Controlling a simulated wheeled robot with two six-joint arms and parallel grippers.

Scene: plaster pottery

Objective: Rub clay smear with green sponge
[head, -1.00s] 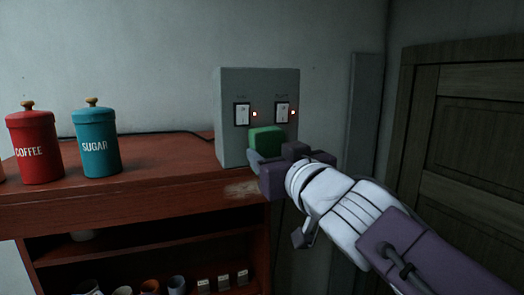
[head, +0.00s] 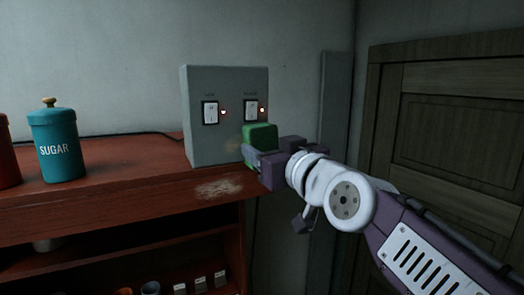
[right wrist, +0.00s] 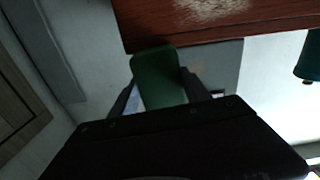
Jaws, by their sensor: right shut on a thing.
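The clay smear (head: 218,188) is a pale, dusty patch on the front edge of the red-brown shelf top. It also shows at the top of the right wrist view (right wrist: 203,10). The green sponge (head: 262,133) is a small block in front of the grey switch box. My right gripper (head: 254,153) is shut on the sponge, which also shows between its fingers in the right wrist view (right wrist: 158,76). The sponge is above and to the right of the smear, apart from it. My left gripper is not in view.
The grey box (head: 200,140) with two switches and red lights stands on the shelf top (head: 120,185) behind the smear. A teal sugar canister (head: 56,145) and part of a red canister (head: 6,155) stand at left. Small pots sit on the shelf below. A wooden door is at right.

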